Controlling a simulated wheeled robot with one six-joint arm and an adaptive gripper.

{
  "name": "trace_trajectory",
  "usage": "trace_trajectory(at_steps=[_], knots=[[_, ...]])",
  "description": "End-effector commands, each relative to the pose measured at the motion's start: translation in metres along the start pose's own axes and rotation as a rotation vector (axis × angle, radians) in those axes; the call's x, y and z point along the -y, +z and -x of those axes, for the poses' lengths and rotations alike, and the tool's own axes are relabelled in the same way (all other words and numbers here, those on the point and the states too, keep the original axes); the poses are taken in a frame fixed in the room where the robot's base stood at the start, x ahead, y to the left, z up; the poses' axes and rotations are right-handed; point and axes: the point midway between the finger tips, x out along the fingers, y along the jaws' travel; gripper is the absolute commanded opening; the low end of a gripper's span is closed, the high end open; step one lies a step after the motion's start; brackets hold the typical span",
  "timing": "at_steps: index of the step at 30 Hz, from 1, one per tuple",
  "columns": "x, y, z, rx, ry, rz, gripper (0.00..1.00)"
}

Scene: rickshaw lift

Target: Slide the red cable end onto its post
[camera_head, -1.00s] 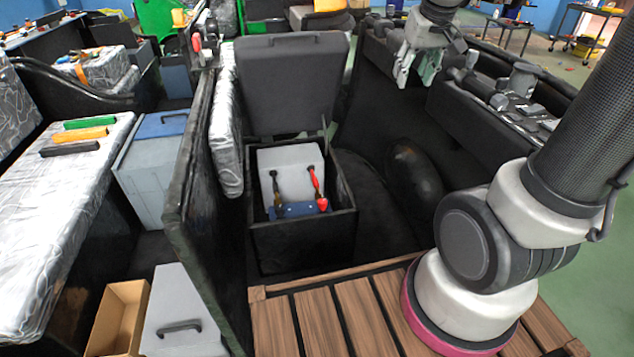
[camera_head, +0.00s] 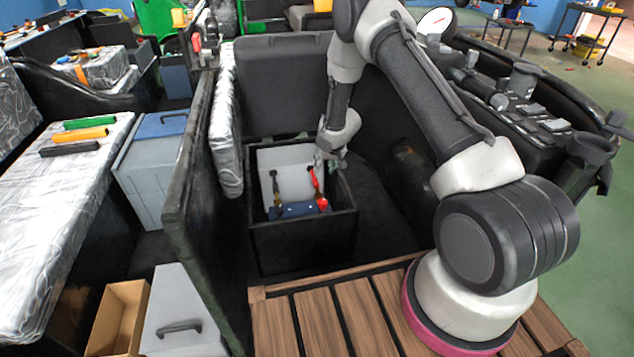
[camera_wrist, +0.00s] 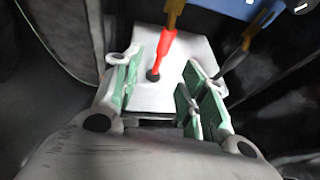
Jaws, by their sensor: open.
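The red cable end (camera_head: 313,177) stands up from the white box top (camera_head: 291,166), inside an open black bin (camera_head: 301,236). It tapers to a brownish tip beside a red piece (camera_head: 322,204) on the blue block (camera_head: 292,210). My gripper (camera_head: 331,157) is over the bin's right rear part. In the wrist view the red cable end (camera_wrist: 165,45) shows between the open fingers of my gripper (camera_wrist: 162,88), with nothing visibly gripped. The post for the red cable end cannot be clearly made out. A similar black cable end (camera_head: 275,185) stands to the left.
The raised bin lid (camera_head: 285,75) stands behind. A tall black partition (camera_head: 190,200) with a silver-wrapped pad (camera_head: 226,150) is on the left. The slatted wooden deck (camera_head: 330,320) is in front. Several coloured bars lie on the silver-covered bench (camera_head: 60,215).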

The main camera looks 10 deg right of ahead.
Motion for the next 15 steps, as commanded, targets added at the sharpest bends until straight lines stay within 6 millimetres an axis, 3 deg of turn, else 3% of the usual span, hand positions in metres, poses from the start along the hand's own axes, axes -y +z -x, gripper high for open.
trace_trajectory(at_steps=[4,15], knots=[[0.003,0.013,-0.024,0.010,-0.020,-0.006,0.42],[0.004,0.016,-0.079,0.011,-0.022,-0.007,0.42]])
